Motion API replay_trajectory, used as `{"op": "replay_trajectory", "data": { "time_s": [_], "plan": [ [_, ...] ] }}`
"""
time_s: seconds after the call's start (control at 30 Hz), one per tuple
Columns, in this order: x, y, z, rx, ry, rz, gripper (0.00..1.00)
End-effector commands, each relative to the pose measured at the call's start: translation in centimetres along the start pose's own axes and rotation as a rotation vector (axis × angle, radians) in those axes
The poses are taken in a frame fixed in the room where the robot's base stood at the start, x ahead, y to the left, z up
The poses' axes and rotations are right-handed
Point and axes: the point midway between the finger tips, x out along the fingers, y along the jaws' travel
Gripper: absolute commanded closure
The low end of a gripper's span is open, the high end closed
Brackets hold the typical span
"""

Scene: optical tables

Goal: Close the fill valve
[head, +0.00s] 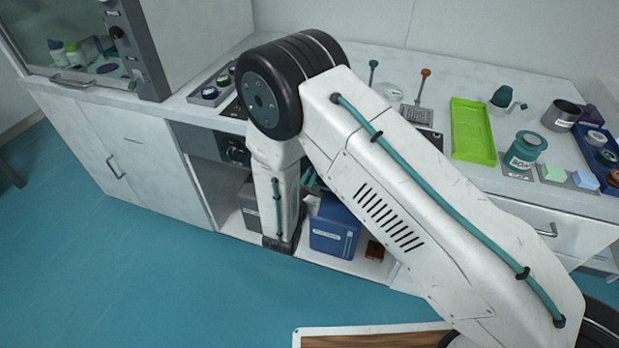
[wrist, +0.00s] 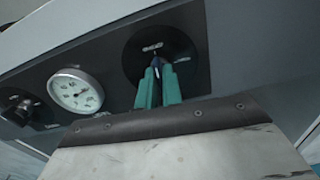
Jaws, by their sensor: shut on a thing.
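In the wrist view, a round black valve plate (wrist: 183,50) sits on the grey panel, with a small pale label whose text I cannot read. I cannot tell from the label whether this is the fill valve. The fingers hide part of the handle, so its exact angle is unclear. In the head view, my arm covers this part of the panel.
A white dial gauge (wrist: 76,91) is left of the held handle, with another black knob (wrist: 20,106) further left. In the head view, a blue container (head: 334,228) stands on the open shelf below. A green tray (head: 472,132) lies on the worktop.

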Motion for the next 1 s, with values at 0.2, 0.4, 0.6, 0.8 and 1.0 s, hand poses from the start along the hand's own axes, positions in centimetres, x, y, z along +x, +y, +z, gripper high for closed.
{"op": "replay_trajectory", "data": {
  "time_s": [0.2, 0.4, 0.6, 0.8, 1.0],
  "plan": [
    [-0.04, 0.08, 0.03, -0.072, 0.000, 0.002, 1.00],
    [-0.04, 0.10, 0.03, -0.096, 0.000, 0.002, 1.00],
    [-0.04, 0.11, 0.04, -0.099, -0.001, 0.002, 1.00],
    [-0.03, 0.12, 0.05, -0.099, -0.001, 0.002, 0.84],
    [-0.02, 0.08, 0.04, -0.098, -0.001, 0.001, 0.71]
  ]
}}
